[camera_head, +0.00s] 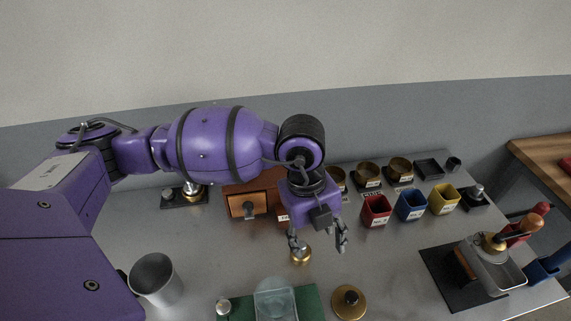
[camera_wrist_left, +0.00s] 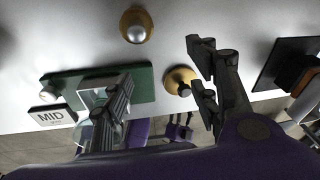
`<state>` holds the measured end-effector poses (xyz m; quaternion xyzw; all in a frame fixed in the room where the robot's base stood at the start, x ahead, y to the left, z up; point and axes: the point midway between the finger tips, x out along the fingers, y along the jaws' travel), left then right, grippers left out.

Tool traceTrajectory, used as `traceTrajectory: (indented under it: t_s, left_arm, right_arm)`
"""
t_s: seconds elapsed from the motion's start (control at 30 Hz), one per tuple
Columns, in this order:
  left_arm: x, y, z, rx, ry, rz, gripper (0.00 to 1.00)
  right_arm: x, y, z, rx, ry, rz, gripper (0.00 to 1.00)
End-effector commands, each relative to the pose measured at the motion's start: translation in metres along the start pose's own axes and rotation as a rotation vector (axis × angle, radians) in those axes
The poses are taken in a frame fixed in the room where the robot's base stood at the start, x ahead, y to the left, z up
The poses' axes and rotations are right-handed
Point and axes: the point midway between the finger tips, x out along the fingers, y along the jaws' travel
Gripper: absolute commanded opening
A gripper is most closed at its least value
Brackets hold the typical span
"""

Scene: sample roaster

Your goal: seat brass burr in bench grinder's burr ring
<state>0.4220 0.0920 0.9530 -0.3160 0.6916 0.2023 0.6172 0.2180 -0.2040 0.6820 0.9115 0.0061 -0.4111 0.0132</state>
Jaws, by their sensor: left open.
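A small brass piece with a silvery top (camera_head: 300,256), likely the brass burr, stands on the grey bench below my left gripper (camera_head: 319,243). In the left wrist view it is at the top (camera_wrist_left: 137,26), apart from the fingers. My left gripper is open and empty, its two fingers pointing down; its fingers also show in the wrist view (camera_wrist_left: 163,82). A brass disc with a dark knob (camera_head: 349,303) lies nearer the front edge. I cannot tell for certain which fixture is the bench grinder; its burr ring is not clearly visible. My right gripper is not in view.
A green base (camera_head: 312,303) carries a clear container (camera_head: 275,299). A metal cup (camera_head: 156,279) stands front left. Red (camera_head: 376,211), blue (camera_head: 410,206) and yellow (camera_head: 443,199) bins stand behind right. A machine with a metal tray (camera_head: 492,270) sits on a black mat.

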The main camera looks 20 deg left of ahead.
Motion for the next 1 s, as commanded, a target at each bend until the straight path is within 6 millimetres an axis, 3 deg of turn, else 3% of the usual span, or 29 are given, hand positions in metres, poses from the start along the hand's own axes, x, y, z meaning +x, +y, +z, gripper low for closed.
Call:
traceTrajectory:
  t_s: [0.1, 0.17, 0.27, 0.5, 0.8, 1.0]
  left_arm:
    - [-0.004, 0.019, 0.028, -0.183, -0.138, 0.068, 0.55]
    - [-0.005, 0.025, 0.034, -0.247, -0.167, 0.088, 0.55]
    - [-0.003, 0.028, 0.035, -0.303, -0.174, 0.096, 0.55]
    - [0.022, 0.030, 0.038, -0.314, -0.170, 0.096, 0.55]
    - [0.064, 0.026, 0.042, -0.312, -0.169, 0.096, 0.55]
    - [0.073, 0.027, 0.044, -0.311, -0.170, 0.094, 0.55]
  right_arm:
    - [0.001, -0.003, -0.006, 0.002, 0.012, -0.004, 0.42]
    - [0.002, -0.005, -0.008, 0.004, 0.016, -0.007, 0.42]
    - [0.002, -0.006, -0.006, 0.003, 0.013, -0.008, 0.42]
    - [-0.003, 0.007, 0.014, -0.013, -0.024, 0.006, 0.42]
    - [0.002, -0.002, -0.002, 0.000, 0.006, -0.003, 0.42]
    - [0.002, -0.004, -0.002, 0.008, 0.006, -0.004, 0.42]
